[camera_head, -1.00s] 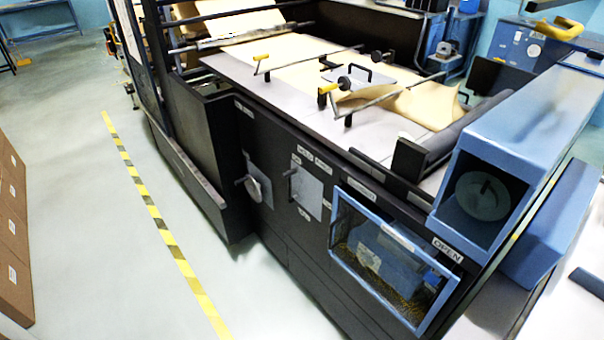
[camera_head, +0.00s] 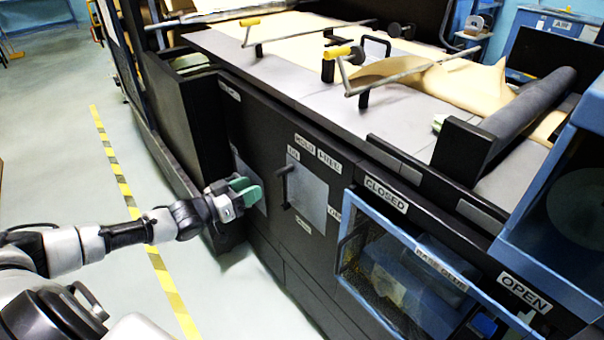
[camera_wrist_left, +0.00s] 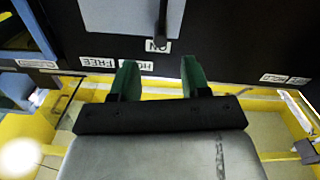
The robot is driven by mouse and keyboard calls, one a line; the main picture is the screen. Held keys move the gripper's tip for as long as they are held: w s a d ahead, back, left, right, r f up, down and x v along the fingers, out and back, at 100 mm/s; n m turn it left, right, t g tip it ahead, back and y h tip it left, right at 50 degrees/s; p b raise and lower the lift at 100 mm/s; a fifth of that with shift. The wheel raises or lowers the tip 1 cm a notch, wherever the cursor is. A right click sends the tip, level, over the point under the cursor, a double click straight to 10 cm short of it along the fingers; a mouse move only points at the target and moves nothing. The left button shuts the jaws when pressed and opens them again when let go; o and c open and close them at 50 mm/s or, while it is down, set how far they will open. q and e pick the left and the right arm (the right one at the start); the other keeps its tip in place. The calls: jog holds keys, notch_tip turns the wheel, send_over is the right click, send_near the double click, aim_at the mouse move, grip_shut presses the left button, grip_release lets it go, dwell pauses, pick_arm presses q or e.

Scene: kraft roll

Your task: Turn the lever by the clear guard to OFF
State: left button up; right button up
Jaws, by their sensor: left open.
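The lever (camera_head: 286,187) is a dark bar on a grey plate (camera_head: 313,196) on the black machine front, left of the clear guard (camera_head: 352,262). It stands upright, with its end near the ON label (camera_head: 293,154); the OFF label (camera_head: 334,214) is at the plate's right edge. In the left wrist view the lever (camera_wrist_left: 162,18) runs to the ON label (camera_wrist_left: 158,46). My left gripper (camera_head: 246,190), with green fingertips, is open and empty, left of the lever and apart from it. Its fingertips also show in the left wrist view (camera_wrist_left: 158,80). My right gripper is out of view.
HOLD and FREE labels (camera_head: 318,150) sit above the plate. Another grey plate (camera_head: 238,164) is partly hidden behind my left gripper. The blue-framed guard, under a CLOSED label (camera_head: 386,194), borders the lever on the right. Open floor (camera_head: 70,150) lies left.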

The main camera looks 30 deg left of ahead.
aim_at(282, 173)
pick_arm(q)
jog(key=x, duration=1)
jog(key=shift+w+b, duration=0.1)
jog(key=shift+b, duration=0.3)
grip_shut()
